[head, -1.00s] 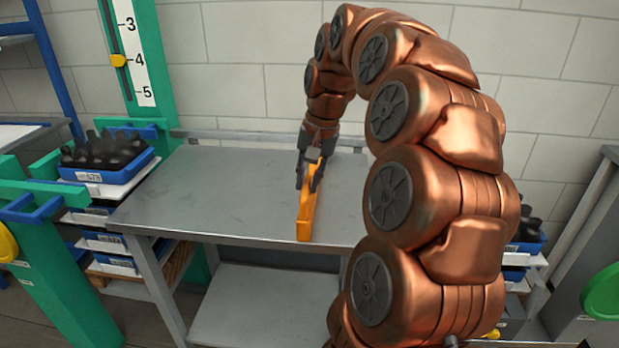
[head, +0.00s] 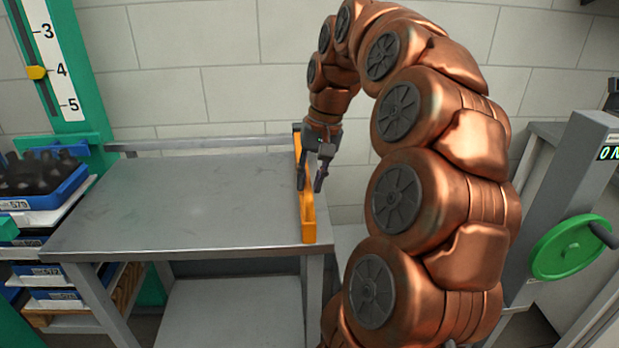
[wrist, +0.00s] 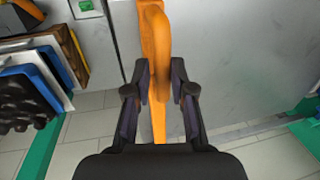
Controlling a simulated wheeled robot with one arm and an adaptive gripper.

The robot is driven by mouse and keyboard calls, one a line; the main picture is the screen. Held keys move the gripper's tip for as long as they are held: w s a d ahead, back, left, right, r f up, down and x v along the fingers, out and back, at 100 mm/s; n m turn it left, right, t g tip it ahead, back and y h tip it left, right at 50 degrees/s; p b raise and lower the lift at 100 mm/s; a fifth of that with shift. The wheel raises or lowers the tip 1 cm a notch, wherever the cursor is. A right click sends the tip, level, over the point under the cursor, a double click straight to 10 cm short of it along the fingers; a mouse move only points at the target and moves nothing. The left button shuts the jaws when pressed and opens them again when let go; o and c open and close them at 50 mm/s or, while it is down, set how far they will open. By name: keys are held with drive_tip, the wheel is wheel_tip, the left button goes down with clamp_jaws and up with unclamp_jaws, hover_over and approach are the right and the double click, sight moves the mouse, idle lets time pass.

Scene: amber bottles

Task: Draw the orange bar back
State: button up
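The orange bar (head: 307,215) lies front to back along the right end of the grey table (head: 180,200). Its far end shows behind my gripper (head: 312,183). In the wrist view, a raised rounded part of the orange bar (wrist: 157,45) sits between my two fingers (wrist: 160,85), with a narrow gap on each side. The fingers are apart and look open around it. In the head view one finger overlaps the bar and the other is to its right.
A blue tray of dark bottles (head: 45,180) stands on a rack at the left. A green handwheel (head: 565,247) on a grey cabinet is at the right. A green post with a number scale (head: 55,60) stands at the back left. The tabletop left of the bar is bare.

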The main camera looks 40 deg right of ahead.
drive_tip(key=shift+o, duration=0.9)
drive_tip(key=shift+s+d, duration=0.15)
drive_tip(key=shift+s, duration=0.1)
drive_tip(key=shift+o, duration=1.1)
drive_tip(key=shift+w, duration=0.1)
drive_tip(key=shift+r, duration=0.1)
wheel_tip(320, 180, up, 7)
drive_tip(key=d, duration=0.1)
drive_tip(key=shift+s, duration=0.45)
drive_tip(key=shift+r, duration=0.1)
